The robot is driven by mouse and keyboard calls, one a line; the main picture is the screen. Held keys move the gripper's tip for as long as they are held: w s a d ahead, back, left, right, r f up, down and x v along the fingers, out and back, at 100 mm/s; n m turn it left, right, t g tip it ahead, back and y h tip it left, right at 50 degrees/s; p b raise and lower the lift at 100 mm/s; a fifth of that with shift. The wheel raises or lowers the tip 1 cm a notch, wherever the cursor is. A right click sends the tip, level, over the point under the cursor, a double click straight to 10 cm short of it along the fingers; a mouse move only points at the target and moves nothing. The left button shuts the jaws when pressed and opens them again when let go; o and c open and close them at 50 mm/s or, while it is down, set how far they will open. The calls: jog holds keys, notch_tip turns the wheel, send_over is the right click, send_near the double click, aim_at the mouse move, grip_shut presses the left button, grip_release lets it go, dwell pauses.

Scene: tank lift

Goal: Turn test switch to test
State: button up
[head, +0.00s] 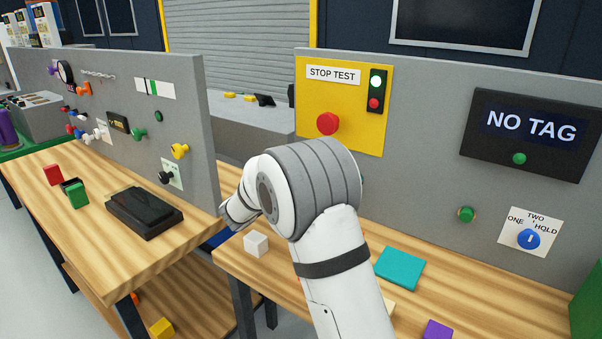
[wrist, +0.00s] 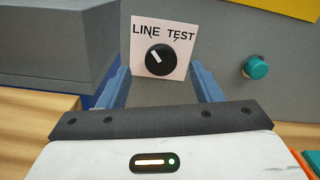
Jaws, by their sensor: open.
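The test switch is a black round knob (wrist: 160,60) on a white plate (wrist: 140,46) marked LINE on the left and TEST on the right. Its white pointer slants up and left, toward LINE. My gripper (wrist: 160,80) is open, with its blue fingers on either side of the lower plate in the wrist view. The knob shows between and just beyond the fingertips, and nothing is held. I cannot tell how deep the gap to the knob is. In the head view my arm hides the switch and the gripper.
A teal button (wrist: 256,67) sits right of the switch. A red stop button (head: 328,124) is on the yellow panel above. A NO TAG display (head: 530,130) and a blue knob (head: 529,239) are farther right. A white cube (head: 256,243) and a teal block (head: 400,268) lie on the bench.

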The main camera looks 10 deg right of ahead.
jog(key=shift+x, duration=2.1)
jog(key=shift+c, duration=0.5)
jog(key=c, duration=0.9)
